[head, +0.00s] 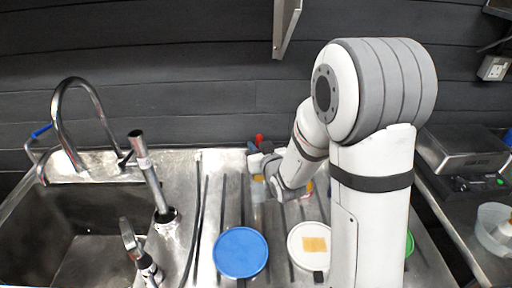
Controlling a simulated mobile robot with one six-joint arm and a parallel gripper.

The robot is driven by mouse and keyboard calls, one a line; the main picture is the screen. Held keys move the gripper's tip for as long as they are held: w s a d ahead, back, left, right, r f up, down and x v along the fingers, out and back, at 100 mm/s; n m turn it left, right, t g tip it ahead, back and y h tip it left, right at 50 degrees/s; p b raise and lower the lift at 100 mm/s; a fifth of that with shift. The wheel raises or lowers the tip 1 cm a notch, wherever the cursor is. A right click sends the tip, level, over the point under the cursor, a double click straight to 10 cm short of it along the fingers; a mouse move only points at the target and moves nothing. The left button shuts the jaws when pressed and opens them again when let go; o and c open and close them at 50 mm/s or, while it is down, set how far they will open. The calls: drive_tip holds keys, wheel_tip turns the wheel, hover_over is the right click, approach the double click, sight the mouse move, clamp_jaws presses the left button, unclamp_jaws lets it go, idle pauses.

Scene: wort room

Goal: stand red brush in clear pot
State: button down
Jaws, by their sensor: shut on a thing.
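The red brush (259,139) shows as a small red tip just above my gripper (260,164), at the back of the steel drainer. My gripper is shut on it, and its fingers and wrist hide most of the brush. A pale, see-through shape (258,191) with an orange-yellow patch stands just below the gripper. It looks like the clear pot, but it is too small to be sure. I cannot tell whether the brush's lower end is inside it or above it.
A blue round lid (240,252) and a white round lid (307,240) with a yellow patch are in front on the drainer. A green thing (409,243) is partly behind my arm. A sink (75,225) with taps is left; a scale (465,160) and clear bowl (490,232) are right.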

drive_tip(key=shift+f+b, duration=2.1)
drive_tip(key=shift+b, duration=0.05)
drive_tip(key=c, duration=1.3)
unclamp_jaws()
drive_tip(key=shift+o, duration=0.2)
drive_tip(key=b+v, duration=0.7)
drive_tip(key=shift+s, duration=0.35)
drive_tip(key=shift+d, duration=0.15)
